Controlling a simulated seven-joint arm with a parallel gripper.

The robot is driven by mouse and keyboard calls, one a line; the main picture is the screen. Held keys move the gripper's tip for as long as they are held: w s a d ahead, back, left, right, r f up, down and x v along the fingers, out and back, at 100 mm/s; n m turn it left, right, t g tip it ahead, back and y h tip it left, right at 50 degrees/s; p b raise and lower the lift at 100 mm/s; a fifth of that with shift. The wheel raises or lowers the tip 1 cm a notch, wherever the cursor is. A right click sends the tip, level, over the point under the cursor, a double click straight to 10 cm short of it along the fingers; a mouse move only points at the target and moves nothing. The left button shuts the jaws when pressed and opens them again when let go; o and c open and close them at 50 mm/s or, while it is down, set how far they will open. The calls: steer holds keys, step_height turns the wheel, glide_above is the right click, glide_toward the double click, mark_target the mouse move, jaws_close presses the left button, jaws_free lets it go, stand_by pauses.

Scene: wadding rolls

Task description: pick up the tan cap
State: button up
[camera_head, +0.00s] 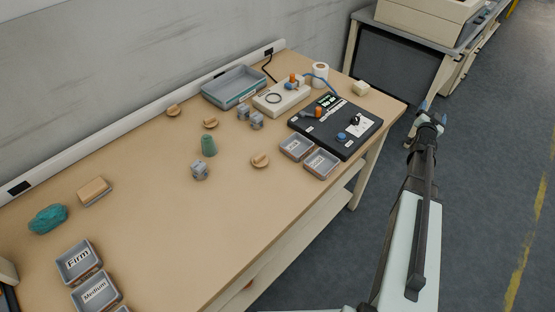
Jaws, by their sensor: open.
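Three small round tan caps with a raised ridge lie on the wooden table. One tan cap (260,160) is near the middle, right of a grey patterned cube. A second tan cap (210,122) lies farther back, and a third tan cap (173,110) is close to the wall. I cannot tell which one the task names. My gripper (432,112) is open and empty, out past the right end of the table above the floor, well apart from the caps.
A teal cylinder (208,146) and the grey cube (200,170) stand left of the middle cap. Other grey cubes (250,117), a blue-grey tray (233,101) and a black panel (335,150) fill the back right. Small bins (320,175) sit at the right edge. The front middle is clear.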

steer(key=w+a+r+t+h, duration=0.1)
steer(key=w+a+r+t, duration=0.15)
steer(key=r, duration=0.75)
steer(key=w+a+r+t, duration=0.2)
steer(key=a+r+t, duration=0.1)
steer(key=r, duration=0.7)
steer(key=w+a+r+g+y, duration=0.1)
steer(key=w+a+r+y, duration=0.1)
steer(key=a, duration=0.4)
steer(key=w+a+r+y, duration=0.1)
steer(key=w+a+y, duration=0.15)
steer(key=a, duration=0.35)
steer(key=s+a+f+g+y, duration=0.1)
steer(key=a+f+g+y, duration=0.15)
steer(key=a, duration=0.75)
steer(key=s+a+f+n+g+y, duration=0.1)
steer(key=s+a+f+g+y, duration=0.2)
steer(key=a, duration=0.6)
steer(key=a+f+g+y, duration=0.1)
steer(key=a+f+g, duration=0.25)
steer(key=a, duration=0.65)
steer(key=g, duration=1.1)
glide_above(260, 157)
step_height(260, 157, down, 9)
steer(key=shift+f, duration=0.4)
